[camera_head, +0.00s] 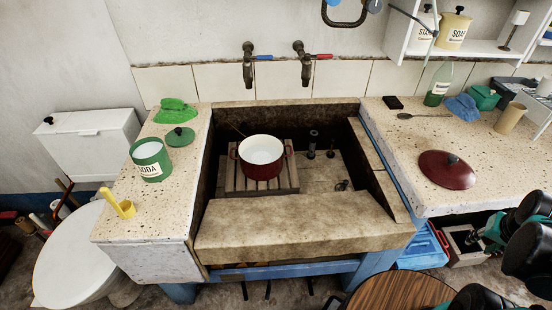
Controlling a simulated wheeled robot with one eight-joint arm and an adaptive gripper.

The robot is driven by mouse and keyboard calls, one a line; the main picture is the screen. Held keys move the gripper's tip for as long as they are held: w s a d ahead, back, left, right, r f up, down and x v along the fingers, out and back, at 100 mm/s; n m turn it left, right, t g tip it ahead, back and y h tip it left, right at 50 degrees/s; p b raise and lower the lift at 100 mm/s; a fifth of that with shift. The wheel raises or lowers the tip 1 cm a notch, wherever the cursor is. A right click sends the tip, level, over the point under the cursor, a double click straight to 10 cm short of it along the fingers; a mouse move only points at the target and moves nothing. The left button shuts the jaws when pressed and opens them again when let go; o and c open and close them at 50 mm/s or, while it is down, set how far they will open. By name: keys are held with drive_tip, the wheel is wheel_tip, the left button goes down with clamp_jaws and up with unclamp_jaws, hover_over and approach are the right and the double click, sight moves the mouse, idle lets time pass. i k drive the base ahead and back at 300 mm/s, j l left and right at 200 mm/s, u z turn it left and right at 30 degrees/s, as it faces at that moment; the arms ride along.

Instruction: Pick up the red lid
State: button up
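The red lid (447,169) is dark red and round with a black knob on top. It lies flat, knob up, on the right speckled stone counter, near its front edge. Nothing covers it. My arm shows at the lower right edge as black and teal links. What seems to be my gripper (477,238) is a small dark shape below the counter front, lower right of the lid and apart from it. Its fingers are too small and dark to tell open from shut. A red pot (262,160) with a white inside stands open on the slatted rack in the trough.
The right counter also holds a spoon (424,116), green bottle (439,86), blue cloth (468,108), teal box (484,97) and beige cup (509,118). A shelf (478,50) hangs above. A round wooden top (400,291) is below. The counter around the lid is clear.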

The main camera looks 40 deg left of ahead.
sight(446, 170)
drive_tip(key=k+j, duration=0.15)
drive_tip(key=k+j+u, duration=0.1)
drive_tip(key=j, duration=0.2)
drive_tip(key=i+l+u, duration=0.1)
drive_tip(key=u, duration=0.35)
drive_tip(key=i+l+u, duration=0.1)
drive_tip(key=l+u, duration=0.2)
drive_tip(key=u, duration=0.15)
drive_tip(key=l+u, duration=0.25)
drive_tip(key=u, duration=0.25)
drive_tip(key=l+u, duration=0.25)
drive_tip(key=u, duration=0.2)
drive_tip(key=l+u, duration=0.3)
drive_tip(key=u, duration=0.15)
drive_tip(key=k+l+u, duration=0.2)
drive_tip(key=l, duration=0.3)
drive_tip(key=k+l+u, duration=0.2)
drive_tip(key=k+l, duration=0.2)
